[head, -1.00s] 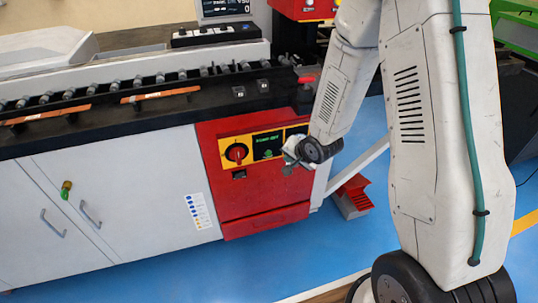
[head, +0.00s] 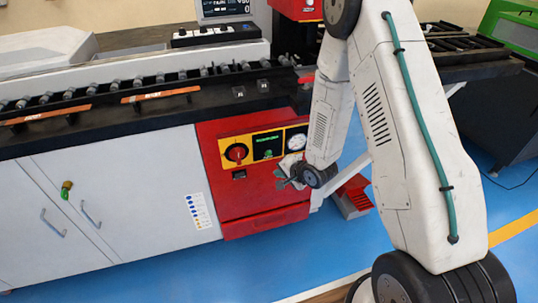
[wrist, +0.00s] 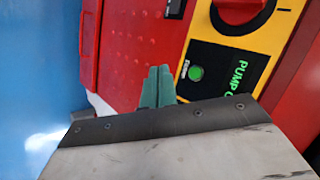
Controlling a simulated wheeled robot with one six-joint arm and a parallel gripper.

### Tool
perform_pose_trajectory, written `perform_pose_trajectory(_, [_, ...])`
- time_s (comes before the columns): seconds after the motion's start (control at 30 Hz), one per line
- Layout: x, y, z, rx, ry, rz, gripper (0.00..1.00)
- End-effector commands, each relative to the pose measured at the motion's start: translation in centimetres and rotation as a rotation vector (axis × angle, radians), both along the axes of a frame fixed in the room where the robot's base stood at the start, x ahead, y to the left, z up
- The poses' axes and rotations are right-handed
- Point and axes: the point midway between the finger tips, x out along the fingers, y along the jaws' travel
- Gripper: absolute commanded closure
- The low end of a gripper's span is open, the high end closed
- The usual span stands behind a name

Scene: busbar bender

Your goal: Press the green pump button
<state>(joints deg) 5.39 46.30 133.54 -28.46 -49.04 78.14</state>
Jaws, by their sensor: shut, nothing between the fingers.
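The round green pump button (head: 268,154) sits on a black plate in the yellow panel on the red cabinet front. In the wrist view the green button (wrist: 195,74) glows beside green lettering that begins "PUMP". My gripper (head: 281,184) is below and slightly right of the button in the head view, in front of the red cabinet. In the wrist view its green fingertips (wrist: 159,70) are together and empty, to the left of the button and apart from it in the picture. The exact gap to the panel cannot be told.
A red rotary switch (head: 236,153) is left of the button and a round white gauge (head: 297,141) is right of it. A red drawer (head: 265,220) lies below. A red stepped object (head: 354,192) stands on the blue floor to the right.

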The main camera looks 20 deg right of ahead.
Motion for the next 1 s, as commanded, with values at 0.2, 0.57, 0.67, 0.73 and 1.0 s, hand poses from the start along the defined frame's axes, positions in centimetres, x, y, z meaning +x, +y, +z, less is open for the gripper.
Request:
perform_pose_trajectory(0.2, [3.2,0.0,0.0,-0.001,-0.002,0.001,1.0])
perform_pose_trajectory(0.57, [6.8,0.0,0.0,-0.001,-0.001,0.0,1.0])
perform_pose_trajectory(0.67, [7.1,0.0,0.0,-0.001,0.0,0.001,1.0])
perform_pose_trajectory(0.73, [7.2,0.0,0.0,-0.001,0.0,0.001,1.0])
perform_pose_trajectory(1.0, [7.2,0.0,0.0,-0.001,0.0,0.001,1.0])
